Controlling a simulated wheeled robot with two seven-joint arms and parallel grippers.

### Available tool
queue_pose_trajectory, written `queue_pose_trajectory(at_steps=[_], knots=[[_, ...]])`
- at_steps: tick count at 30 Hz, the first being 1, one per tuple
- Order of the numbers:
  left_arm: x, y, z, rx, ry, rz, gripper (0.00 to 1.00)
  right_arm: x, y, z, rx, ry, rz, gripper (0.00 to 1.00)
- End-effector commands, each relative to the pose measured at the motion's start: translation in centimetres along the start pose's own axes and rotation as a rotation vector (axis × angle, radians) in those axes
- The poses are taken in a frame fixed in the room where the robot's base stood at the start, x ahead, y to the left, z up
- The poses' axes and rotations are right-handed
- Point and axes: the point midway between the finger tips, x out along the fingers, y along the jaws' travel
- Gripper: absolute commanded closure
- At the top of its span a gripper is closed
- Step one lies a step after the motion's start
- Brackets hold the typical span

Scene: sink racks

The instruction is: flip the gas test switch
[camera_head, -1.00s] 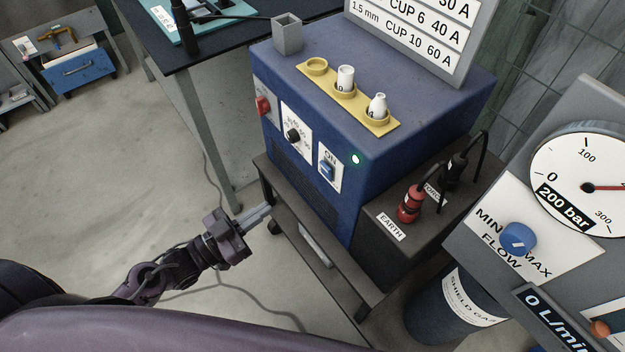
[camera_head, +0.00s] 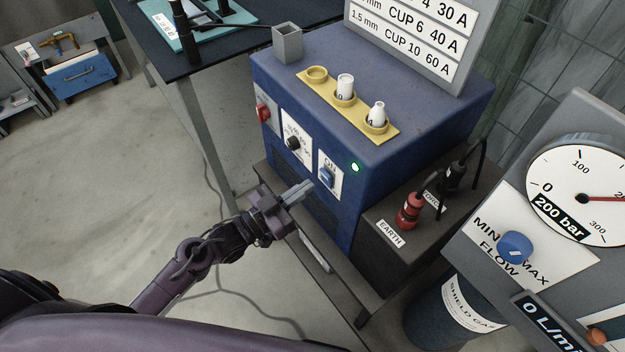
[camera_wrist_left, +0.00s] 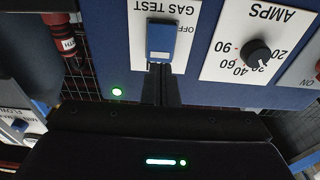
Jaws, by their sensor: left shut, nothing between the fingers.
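The gas test switch (camera_head: 327,178) is a blue rocker on a white plate on the front of the blue welding machine. In the left wrist view, which is upside down, the blue switch (camera_wrist_left: 160,38) sits under the words GAS TEST and OFF. My left gripper (camera_head: 306,189) is shut and empty, its fingertips pointing at the switch from the left. In the wrist view the shut fingertips (camera_wrist_left: 160,72) lie right at the switch's edge. I cannot tell whether they touch it. My right gripper is not in view.
The black AMPS knob (camera_head: 293,143) and a red switch (camera_head: 263,111) share the front panel. A green lamp (camera_head: 355,167) glows near the panel's edge. The machine stands on a dark cart (camera_head: 375,270). A gauge panel (camera_head: 480,225) stands at the right.

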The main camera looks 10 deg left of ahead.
Motion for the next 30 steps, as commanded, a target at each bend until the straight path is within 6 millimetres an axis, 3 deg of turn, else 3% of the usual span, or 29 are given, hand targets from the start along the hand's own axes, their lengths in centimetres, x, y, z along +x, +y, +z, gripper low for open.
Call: queue_pose_trajectory(at_steps=[3, 8, 20, 25, 30], knots=[[1.8, 0.0, -0.1, 0.000, 0.002, 0.000, 1.00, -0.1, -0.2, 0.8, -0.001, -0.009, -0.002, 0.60], [2.8, 0.0, 0.0, -0.001, 0.000, 0.000, 1.00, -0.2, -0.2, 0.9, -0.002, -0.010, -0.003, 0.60], [3.0, 0.0, -0.1, -0.001, -0.002, 0.000, 1.00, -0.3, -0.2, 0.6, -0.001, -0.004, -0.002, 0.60], [3.7, 0.0, -0.9, 0.000, -0.053, 0.000, 1.00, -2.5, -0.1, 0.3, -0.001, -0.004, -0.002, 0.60], [3.5, 0.0, -0.1, -0.001, -0.049, 0.000, 1.00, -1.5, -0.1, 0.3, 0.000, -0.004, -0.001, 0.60]])
